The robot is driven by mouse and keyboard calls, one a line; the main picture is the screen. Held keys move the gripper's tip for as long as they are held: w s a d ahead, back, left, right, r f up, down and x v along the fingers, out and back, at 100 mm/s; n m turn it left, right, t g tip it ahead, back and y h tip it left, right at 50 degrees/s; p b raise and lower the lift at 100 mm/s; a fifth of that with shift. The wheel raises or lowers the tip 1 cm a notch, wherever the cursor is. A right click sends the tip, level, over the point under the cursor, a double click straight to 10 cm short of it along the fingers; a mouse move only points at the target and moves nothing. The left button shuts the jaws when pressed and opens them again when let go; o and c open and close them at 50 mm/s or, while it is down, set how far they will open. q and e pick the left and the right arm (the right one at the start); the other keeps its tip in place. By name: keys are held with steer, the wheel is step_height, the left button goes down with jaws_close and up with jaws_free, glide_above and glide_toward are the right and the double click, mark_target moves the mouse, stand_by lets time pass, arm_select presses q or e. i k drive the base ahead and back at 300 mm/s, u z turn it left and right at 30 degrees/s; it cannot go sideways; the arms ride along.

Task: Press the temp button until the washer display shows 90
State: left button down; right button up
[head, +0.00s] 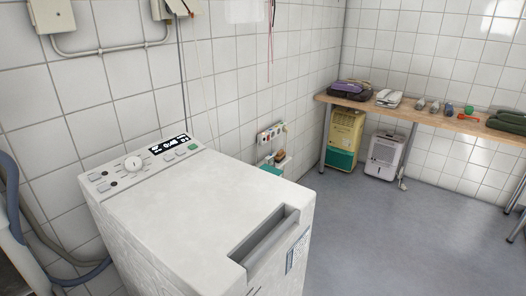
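A white top-loading washer (190,215) stands against the tiled wall, its lid closed. Its control panel runs along the back edge of the top. A round white dial (133,163) sits near the panel's middle. Right of it is a dark display (170,144) with small white characters, too small to read surely. Below the display are grey buttons (181,152) and a green button (193,147). More small buttons (102,187) lie left of the dial. Labels are not legible, so I cannot tell which is the temp button. Neither gripper is in view.
Hoses (40,225) hang at the left of the washer. A wooden bench (430,117) with tools and cases stands at the back right, with a yellow-green unit (343,138) and a white dehumidifier (387,155) below. The grey floor (400,235) right of the washer is clear.

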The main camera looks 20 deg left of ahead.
mark_target(169, 158)
steer(key=z, duration=0.85)
steer(key=i, duration=3.4)
steer(key=u, duration=3.5)
